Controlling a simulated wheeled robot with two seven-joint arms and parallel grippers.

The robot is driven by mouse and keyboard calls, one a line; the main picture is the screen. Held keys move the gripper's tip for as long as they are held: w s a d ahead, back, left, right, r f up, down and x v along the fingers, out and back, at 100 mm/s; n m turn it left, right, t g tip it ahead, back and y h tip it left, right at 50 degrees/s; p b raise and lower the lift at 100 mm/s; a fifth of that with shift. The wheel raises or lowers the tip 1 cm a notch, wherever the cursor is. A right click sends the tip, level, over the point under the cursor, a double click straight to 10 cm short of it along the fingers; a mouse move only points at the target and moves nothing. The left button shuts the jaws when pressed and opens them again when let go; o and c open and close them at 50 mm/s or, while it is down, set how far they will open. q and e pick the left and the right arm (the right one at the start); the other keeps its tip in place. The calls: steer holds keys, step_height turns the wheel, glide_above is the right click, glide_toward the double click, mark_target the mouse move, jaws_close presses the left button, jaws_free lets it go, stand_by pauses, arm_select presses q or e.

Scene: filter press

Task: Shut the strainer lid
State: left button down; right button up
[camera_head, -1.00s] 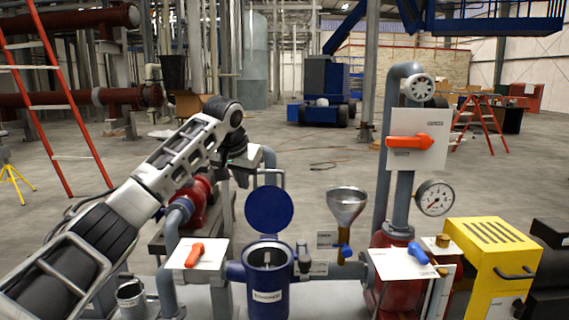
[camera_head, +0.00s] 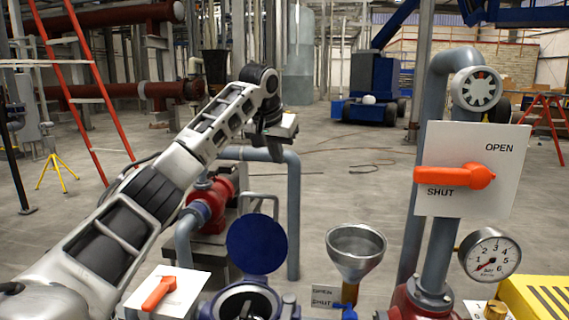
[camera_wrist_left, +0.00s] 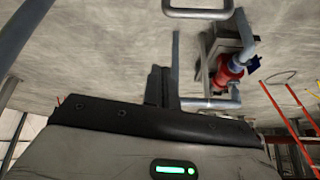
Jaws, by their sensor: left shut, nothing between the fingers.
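The strainer (camera_head: 245,303) is a blue pot at the bottom of the head view, its mouth open and its lower part cut off by the frame. Its round blue lid (camera_head: 256,244) stands raised at the far side of the mouth, with a grey loop handle (camera_head: 259,199) above it. My left gripper (camera_head: 285,127) is above and beyond the lid, apart from it, and its fingers are hard to make out there. In the left wrist view the fingers (camera_wrist_left: 160,78) are together and empty. A grey loop (camera_wrist_left: 198,10), apparently the lid handle, shows at the top edge. My right gripper is not seen.
A grey pipe (camera_head: 293,215) and red pump (camera_head: 212,200) stand behind the strainer. A metal funnel (camera_head: 356,250) is to its right, a white plate with an orange lever (camera_head: 160,292) to its left. A large valve plate (camera_head: 470,195) and gauge (camera_head: 489,254) are farther right.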

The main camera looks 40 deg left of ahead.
arm_select(q)
step_height(320, 180, down, 8)
steer(key=p, duration=0.1)
steer(key=shift+a+f+p, duration=0.15)
steer(key=shift+a+p, duration=0.05)
steer(key=shift+p, duration=0.2)
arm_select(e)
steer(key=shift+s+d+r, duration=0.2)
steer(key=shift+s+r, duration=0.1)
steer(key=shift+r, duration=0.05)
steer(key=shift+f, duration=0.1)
